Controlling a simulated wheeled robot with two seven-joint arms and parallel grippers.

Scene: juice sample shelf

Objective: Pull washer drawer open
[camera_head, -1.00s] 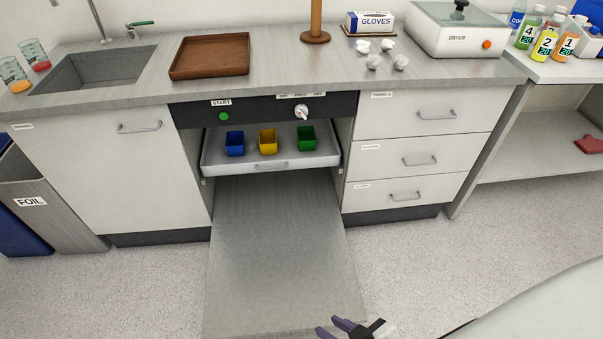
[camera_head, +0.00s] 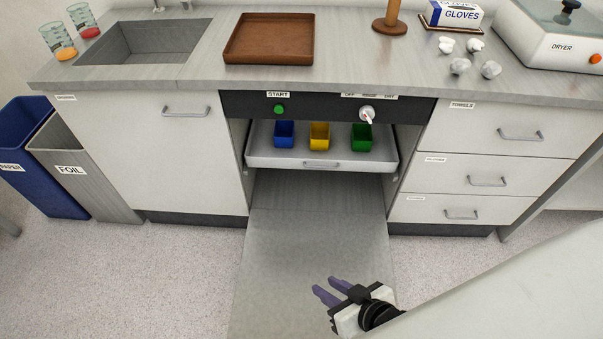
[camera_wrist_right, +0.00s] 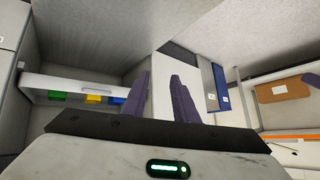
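The washer drawer (camera_head: 268,163) is a pale tray with a bar handle (camera_head: 321,164) on its front, under the black control panel. It holds a blue cup (camera_head: 284,135), a yellow cup (camera_head: 319,136) and a green cup (camera_head: 362,137). The washer door (camera_head: 310,260) is folded down flat in front. My right gripper (camera_head: 326,289) is above the door, empty, its purple fingers apart, well short of the handle. In the right wrist view the fingers (camera_wrist_right: 160,98) are apart, and the drawer (camera_wrist_right: 75,84) shows to their left. My left gripper is not in view.
The panel has a green start button (camera_head: 279,109) and a dial (camera_head: 367,114). Closed drawers (camera_head: 480,150) are to the right, a closed cupboard (camera_head: 150,160) to the left. Paper (camera_head: 40,165) and foil (camera_head: 85,175) bins stand at the far left. The floor (camera_head: 180,270) left of the door is bare.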

